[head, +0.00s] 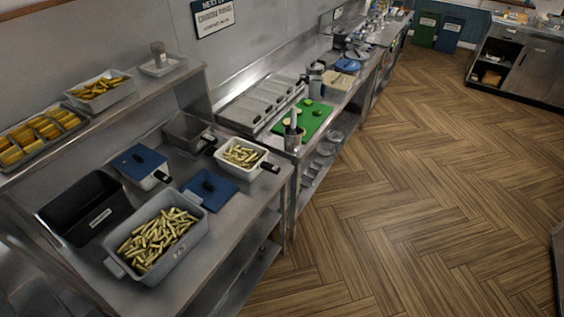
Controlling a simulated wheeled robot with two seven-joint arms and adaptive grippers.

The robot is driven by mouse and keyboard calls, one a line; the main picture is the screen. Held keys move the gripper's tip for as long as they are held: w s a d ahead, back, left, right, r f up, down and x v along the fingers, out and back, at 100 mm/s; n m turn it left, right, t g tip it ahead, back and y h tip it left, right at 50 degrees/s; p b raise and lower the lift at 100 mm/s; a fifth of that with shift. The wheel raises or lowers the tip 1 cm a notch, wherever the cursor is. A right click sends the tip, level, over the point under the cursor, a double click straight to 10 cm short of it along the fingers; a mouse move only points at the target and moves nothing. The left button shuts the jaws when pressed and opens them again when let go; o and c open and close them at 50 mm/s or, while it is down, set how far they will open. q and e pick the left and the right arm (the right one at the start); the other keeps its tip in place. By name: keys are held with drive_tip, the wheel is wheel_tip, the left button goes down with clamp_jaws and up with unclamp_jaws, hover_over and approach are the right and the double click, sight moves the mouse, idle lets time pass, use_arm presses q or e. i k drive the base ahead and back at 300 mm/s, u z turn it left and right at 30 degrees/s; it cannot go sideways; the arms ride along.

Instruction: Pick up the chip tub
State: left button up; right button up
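A large grey tub (184,251), full of pale cut chips (155,238), stands upright on the steel counter (232,212) at the lower left of the head view. It has a handle at its near left end and another at its far right end. It is the largest container of chips in view; smaller ones also hold chips, and I cannot read a label on it. Neither of my grippers is in view.
A black bin (85,208) stands left of the tub. Behind it are a blue-lidded container (142,165), a blue lid (210,188) and a white handled container of chips (262,165). A shelf (120,108) overhangs the back. Open wooden floor (400,220) lies right.

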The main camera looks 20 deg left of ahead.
sight(244, 160)
drive_tip(key=z, duration=0.05)
drive_tip(key=i, duration=0.85)
drive_tip(key=u, duration=0.05)
